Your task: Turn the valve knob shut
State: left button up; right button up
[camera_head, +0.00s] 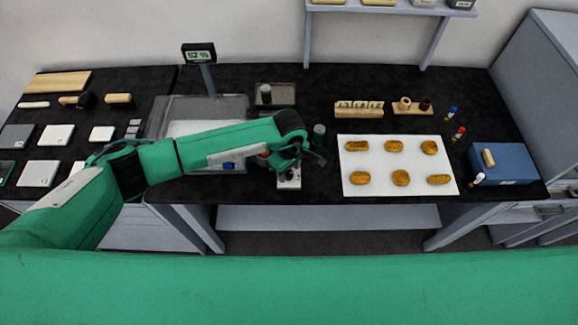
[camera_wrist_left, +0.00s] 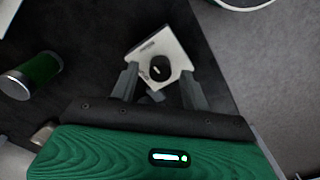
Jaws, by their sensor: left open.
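The valve is a pale block (camera_wrist_left: 178,54) with a black knob (camera_wrist_left: 160,69) on its face, seen in the left wrist view. In the head view the pale block (camera_head: 289,182) shows at the table's front edge, partly hidden by my arm. My left gripper (camera_wrist_left: 159,75) is open, its two grey fingers on either side of the block's lower part in the wrist view, with the knob in line between them. I cannot tell whether the fingers touch it. In the head view the left gripper (camera_head: 297,166) is above the block. The right gripper is not in view.
A dark-green jar (camera_head: 319,134) stands close behind the gripper. A white board (camera_head: 375,183) with several golden pieces lies to the right. A blue box (camera_head: 515,163) sits at the far right. A tray (camera_head: 238,105) and a display stand (camera_head: 199,54) are behind my arm.

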pick_arm(q)
jog(key=shift+f, duration=0.4)
